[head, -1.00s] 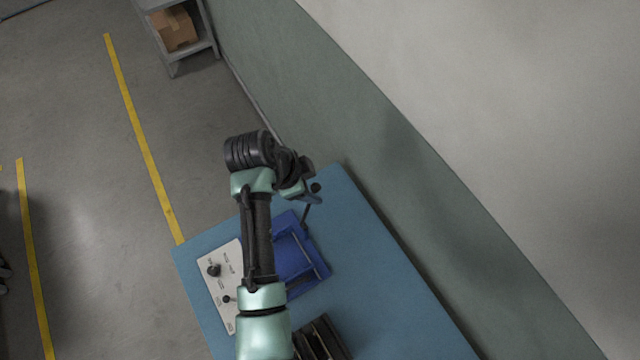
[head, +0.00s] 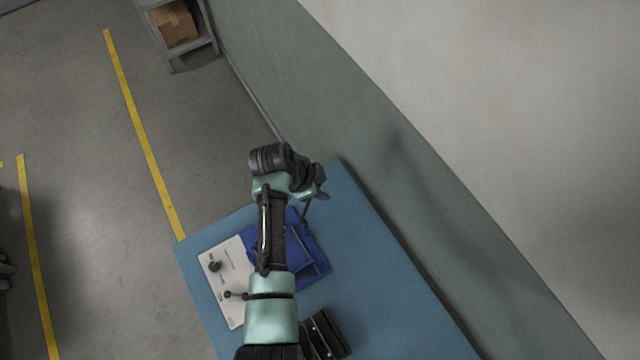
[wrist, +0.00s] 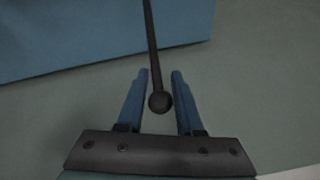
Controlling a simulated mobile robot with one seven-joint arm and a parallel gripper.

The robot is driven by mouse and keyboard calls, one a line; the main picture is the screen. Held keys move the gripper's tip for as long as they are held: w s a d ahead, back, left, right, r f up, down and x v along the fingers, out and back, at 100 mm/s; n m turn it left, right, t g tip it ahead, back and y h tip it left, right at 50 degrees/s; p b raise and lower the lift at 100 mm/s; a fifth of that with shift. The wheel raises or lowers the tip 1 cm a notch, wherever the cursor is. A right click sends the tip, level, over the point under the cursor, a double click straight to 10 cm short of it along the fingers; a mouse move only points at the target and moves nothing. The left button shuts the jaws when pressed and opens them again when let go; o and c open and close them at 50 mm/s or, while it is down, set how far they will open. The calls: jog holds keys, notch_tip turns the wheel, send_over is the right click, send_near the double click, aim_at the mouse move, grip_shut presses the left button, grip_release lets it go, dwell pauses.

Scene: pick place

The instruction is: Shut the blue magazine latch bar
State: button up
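The blue magazine (head: 318,262) lies on the blue table, partly hidden behind my arm. Its latch bar is a thin dark rod (head: 306,212) rising from the far side; its top end is hidden by my gripper (head: 320,194) in the head view. In the wrist view the rod (wrist: 151,35) comes down from the top and ends in a dark ball knob (wrist: 160,103). My gripper (wrist: 160,74) is open, with one blue finger on each side of the knob. A small gap shows on both sides, and I see no clear contact.
A white panel (head: 238,258) with dark knobs lies left of the magazine on the blue table (head: 390,300). A dark slotted box (head: 328,335) stands nearer. A green and grey wall runs along the table's right side. The table's far right corner is clear.

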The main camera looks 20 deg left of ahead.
grip_shut()
dwell(1.1)
